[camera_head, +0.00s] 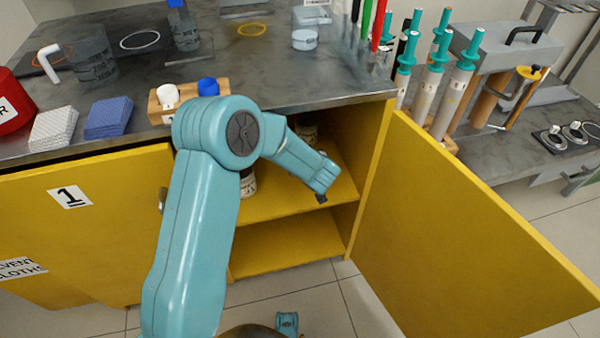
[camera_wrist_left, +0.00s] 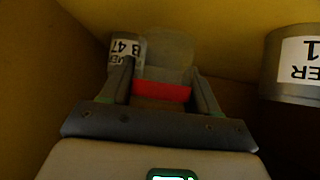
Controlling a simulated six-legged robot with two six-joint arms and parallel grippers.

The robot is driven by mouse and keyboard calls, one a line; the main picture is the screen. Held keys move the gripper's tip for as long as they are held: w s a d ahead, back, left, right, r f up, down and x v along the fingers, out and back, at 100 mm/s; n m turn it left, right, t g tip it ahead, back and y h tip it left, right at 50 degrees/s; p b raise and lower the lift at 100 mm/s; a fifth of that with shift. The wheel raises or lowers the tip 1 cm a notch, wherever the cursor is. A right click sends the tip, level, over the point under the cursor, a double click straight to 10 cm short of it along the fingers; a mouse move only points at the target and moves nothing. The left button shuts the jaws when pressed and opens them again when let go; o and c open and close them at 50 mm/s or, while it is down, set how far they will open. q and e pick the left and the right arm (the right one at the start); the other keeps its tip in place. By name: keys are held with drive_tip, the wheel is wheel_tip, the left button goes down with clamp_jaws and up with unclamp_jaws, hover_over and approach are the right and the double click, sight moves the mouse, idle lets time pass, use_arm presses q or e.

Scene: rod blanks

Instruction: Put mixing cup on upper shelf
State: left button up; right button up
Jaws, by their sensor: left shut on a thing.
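In the left wrist view my left gripper (camera_wrist_left: 163,82) is shut on a grey thing with a red band (camera_wrist_left: 162,92), which looks like the mixing cup. The view is dark, so its full shape cannot be told. In the head view my left arm reaches into the open yellow cabinet, at the height of its upper shelf (camera_head: 285,205). The fingers and the held cup cannot be made out there.
A labelled can (camera_wrist_left: 290,65) stands at the right in the wrist view; another labelled can (camera_wrist_left: 122,55) is close behind the left finger. The open yellow door (camera_head: 450,230) stands right of the cabinet. The lower compartment (camera_head: 285,245) looks empty.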

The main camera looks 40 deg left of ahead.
use_arm(q)
wheel_tip(320, 180, down, 5)
drive_tip(key=shift+r+b, duration=0.2)
drive_tip(key=shift+b, duration=0.85)
drive_tip(key=shift+r, duration=0.15)
drive_tip(key=o, duration=1)
drive_tip(key=shift+f, duration=0.2)
